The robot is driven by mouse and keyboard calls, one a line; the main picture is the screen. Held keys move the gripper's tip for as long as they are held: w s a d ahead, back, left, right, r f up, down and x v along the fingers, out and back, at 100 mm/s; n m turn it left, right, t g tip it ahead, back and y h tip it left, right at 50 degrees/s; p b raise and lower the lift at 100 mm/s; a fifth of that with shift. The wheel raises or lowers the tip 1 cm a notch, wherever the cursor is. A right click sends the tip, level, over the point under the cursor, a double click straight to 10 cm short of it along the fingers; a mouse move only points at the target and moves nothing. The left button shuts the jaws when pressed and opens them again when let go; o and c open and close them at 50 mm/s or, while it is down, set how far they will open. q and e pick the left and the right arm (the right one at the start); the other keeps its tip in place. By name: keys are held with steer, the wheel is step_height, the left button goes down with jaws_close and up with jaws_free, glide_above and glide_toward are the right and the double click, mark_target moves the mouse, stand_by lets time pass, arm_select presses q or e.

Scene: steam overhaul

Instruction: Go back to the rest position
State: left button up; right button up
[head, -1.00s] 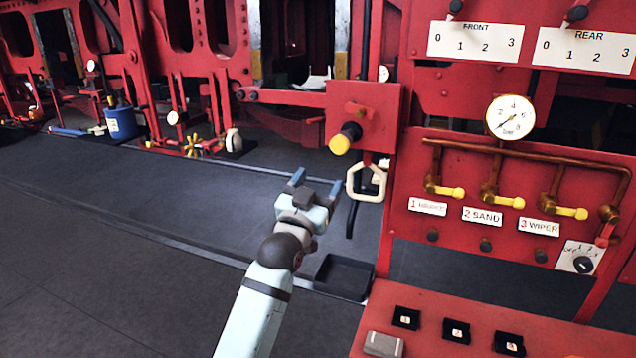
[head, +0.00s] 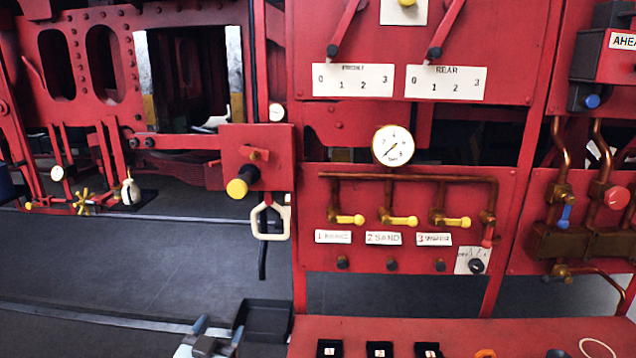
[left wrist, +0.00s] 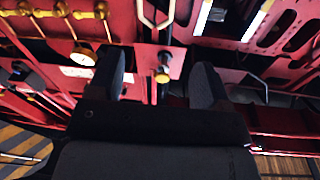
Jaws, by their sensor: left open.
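My left gripper (head: 213,332) shows at the bottom edge of the head view, left of the black tray. Its two fingers stand apart with nothing between them. In the left wrist view the same gripper (left wrist: 160,85) is open, and a yellow knob (left wrist: 163,74) on a red plate shows beyond the gap between the fingers. My right gripper is in neither view.
The red control panel (head: 420,260) has yellow-handled valves and a gauge (head: 393,145). Left of it are a yellow knob (head: 238,188) and a hanging cream handle (head: 271,222). A black tray (head: 262,320) and a red shelf (head: 460,328) stand low. Dark floor (head: 150,260) is clear at left.

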arm_select(q)
steer(key=s+f+g, duration=0.3)
steer(key=s+f, duration=0.8)
steer(key=s, duration=0.3)
steer(key=s+f+g+p, duration=0.1)
steer(key=s+f+g, duration=0.3)
steer(key=s+f, duration=0.8)
steer(key=shift+s+d+f, duration=0.25)
steer(key=shift+s+d, duration=0.05)
steer(key=shift+s, duration=0.6)
